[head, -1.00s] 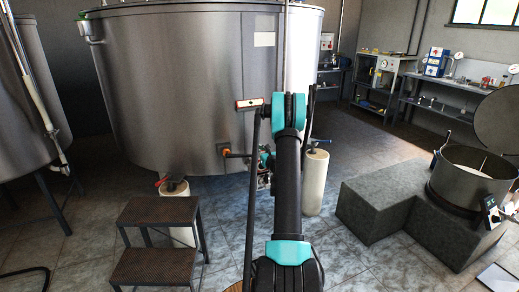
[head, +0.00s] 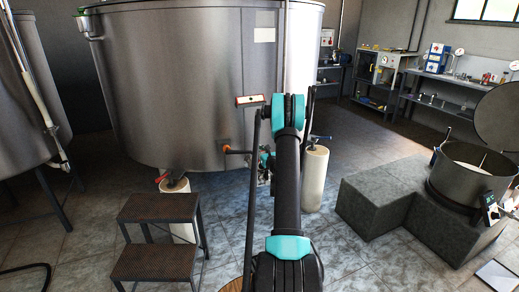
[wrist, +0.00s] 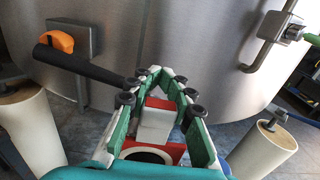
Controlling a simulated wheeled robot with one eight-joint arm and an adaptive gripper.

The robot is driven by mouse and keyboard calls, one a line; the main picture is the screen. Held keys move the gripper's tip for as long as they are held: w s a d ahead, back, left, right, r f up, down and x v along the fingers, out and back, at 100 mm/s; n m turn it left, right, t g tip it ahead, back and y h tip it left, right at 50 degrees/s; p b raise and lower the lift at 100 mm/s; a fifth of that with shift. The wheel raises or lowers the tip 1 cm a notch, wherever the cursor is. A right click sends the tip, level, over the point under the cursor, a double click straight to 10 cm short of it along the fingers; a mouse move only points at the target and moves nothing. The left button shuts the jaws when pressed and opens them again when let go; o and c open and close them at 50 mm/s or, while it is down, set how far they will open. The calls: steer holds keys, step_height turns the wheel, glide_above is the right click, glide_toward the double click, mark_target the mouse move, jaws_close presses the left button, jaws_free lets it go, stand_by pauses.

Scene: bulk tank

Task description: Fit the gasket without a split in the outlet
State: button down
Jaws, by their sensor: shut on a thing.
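In the wrist view my gripper (wrist: 164,76) has green ribbed fingers with black pins, and their tips meet. Between the fingers is a red-and-white piece (wrist: 155,120) that they are shut on. A red face with a white ring round a dark hole (wrist: 150,154) shows below it. I cannot make out whether this is the gasket. In the head view the outlet fittings (head: 265,165) sit low on the front of the large steel tank (head: 180,90), partly behind my arm. My gripper is hidden there.
An orange-hubbed black handle (wrist: 80,66) runs from the tank toward my left finger; contact is unclear. A pale cylinder (head: 315,180) stands right of my arm. Dark steps (head: 160,208) stand left, and a grey block (head: 375,205) bears a round vessel right. Tiled floor lies between.

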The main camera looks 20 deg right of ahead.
steer(key=shift+f, duration=2.75)
step_height(320, 180, up, 8)
steer(key=shift+r, duration=0.15)
stand_by(1.6)
